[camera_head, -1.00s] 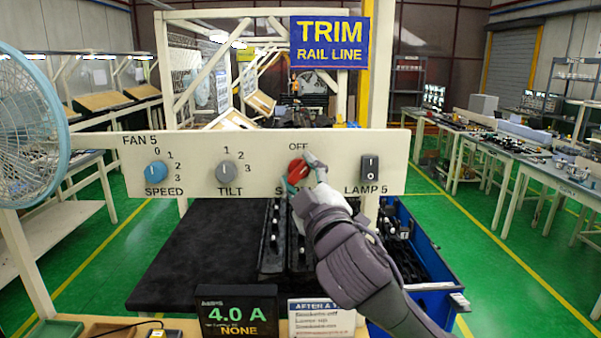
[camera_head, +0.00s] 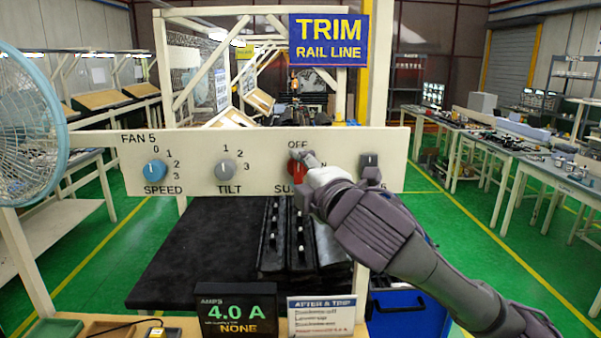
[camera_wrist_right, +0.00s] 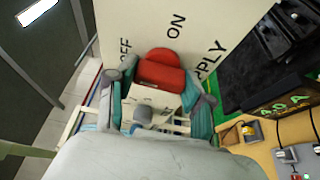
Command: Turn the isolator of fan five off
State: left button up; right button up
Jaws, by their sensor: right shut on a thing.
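The red supply knob (camera_head: 297,166) sits on the cream Fan 5 panel (camera_head: 120,170), below the OFF mark, with ON to its right. My right gripper (camera_head: 304,160) is at the knob and covers much of it in the head view. In the right wrist view the red knob (camera_wrist_right: 160,72) is between the fingers of my right gripper (camera_wrist_right: 160,90), which is shut on it. OFF, ON and SUPPLY lettering shows around it there. The knob's exact pointing is partly hidden by the fingers. My left gripper is not in view.
The blue speed knob (camera_head: 155,170), grey tilt knob (camera_head: 226,169) and lamp switch (camera_head: 370,165) share the panel. A fan (camera_head: 30,125) stands at left. The amps display (camera_head: 236,313) reads 4.0 A and NONE. A card (camera_head: 321,316) stands beside it.

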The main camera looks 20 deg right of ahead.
dwell(0.5)
jog(key=o, duration=1.2)
jog(key=shift+c, duration=0.2)
jog(key=s, duration=0.7)
jog(key=shift+s+d, duration=0.2)
jog(key=shift+d, duration=0.2)
